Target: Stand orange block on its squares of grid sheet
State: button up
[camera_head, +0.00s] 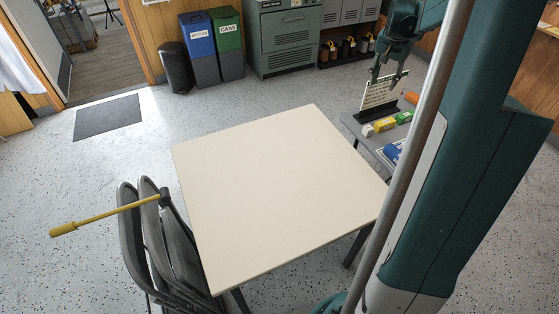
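An orange block (411,97) lies toward the far right of a small grey table, close to my arm's column, which may cover part of it. A pale sheet (383,155) shows at the near side of that table, partly under or behind a blue block (393,151); its squares are too small to make out, and my column hides much of that area. My gripper (384,80) hangs fingers down in front of an upright printed card, left of the orange block. Its fingers look apart, with nothing seen between them.
Yellow (384,125) and green (403,118) blocks sit in a row on the grey table (352,123). The printed card (376,97) stands in a dark base behind them. A large bare cream table (275,185) fills the middle, with grey chairs (165,245) at its left.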

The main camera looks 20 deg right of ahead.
jog(key=s+a+r+n+t, duration=0.1)
jog(key=s+a+r+n, duration=0.15)
jog(key=a, duration=0.85)
jog(key=s+a+r+n+t, duration=0.1)
jog(key=a+r, duration=0.2)
jog(key=a, duration=0.7)
jog(key=s+a+r+n, duration=0.2)
jog(key=a+r, duration=0.1)
jog(key=a, duration=0.8)
jog(key=s+a+f+n+t+y, duration=0.1)
jog(key=s+a+f+n, duration=0.1)
jog(key=s+a, duration=0.7)
jog(key=s+a+f+n+t+y, duration=0.1)
jog(key=s+a+n, duration=0.4)
jog(key=a, duration=0.9)
jog(key=s+f+t, duration=0.1)
jog(key=s+f, duration=0.1)
jog(key=s, duration=0.1)
jog(key=shift+s, duration=0.35)
